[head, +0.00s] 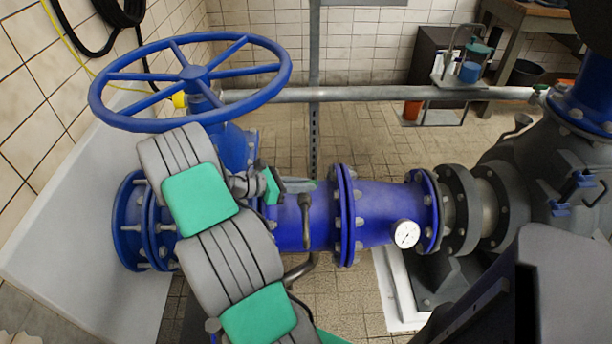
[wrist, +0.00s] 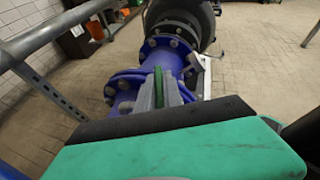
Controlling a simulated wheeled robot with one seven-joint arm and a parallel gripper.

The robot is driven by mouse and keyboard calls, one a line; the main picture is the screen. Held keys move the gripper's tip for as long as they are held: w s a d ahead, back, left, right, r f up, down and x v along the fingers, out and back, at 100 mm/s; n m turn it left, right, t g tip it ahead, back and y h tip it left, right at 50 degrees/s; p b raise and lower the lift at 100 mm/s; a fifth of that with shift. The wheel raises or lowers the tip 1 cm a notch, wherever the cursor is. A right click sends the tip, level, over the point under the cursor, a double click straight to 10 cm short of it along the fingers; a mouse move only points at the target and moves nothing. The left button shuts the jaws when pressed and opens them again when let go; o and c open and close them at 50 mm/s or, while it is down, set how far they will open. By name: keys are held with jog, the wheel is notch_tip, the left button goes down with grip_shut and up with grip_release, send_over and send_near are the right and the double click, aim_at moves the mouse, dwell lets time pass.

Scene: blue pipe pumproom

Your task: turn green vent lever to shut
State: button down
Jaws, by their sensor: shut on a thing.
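The green vent lever (wrist: 158,84) shows in the wrist view as a narrow green strip between the two grey fingers of my gripper (wrist: 160,92). My gripper is shut on it. In the head view my gripper (head: 300,186) reaches from the left over the blue pipe (head: 376,208). Only a small greenish edge shows at its fingertips there, and the fingers hide most of the lever. The lever's pivot and exact angle cannot be made out.
A large blue handwheel (head: 195,75) stands above the pipe at the left. A white pressure gauge (head: 406,234) sits on the pipe to the right. A grey horizontal rail (head: 390,93) runs behind. Open tiled floor lies beyond the pipe.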

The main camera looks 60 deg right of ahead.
jog(key=shift+s+m+g+y+p, duration=0.2)
jog(key=shift+m+g+y+p, duration=0.3)
jog(key=shift+g+y, duration=0.1)
jog(key=shift+a, duration=0.1)
jog(key=c, duration=1.5)
grip_release()
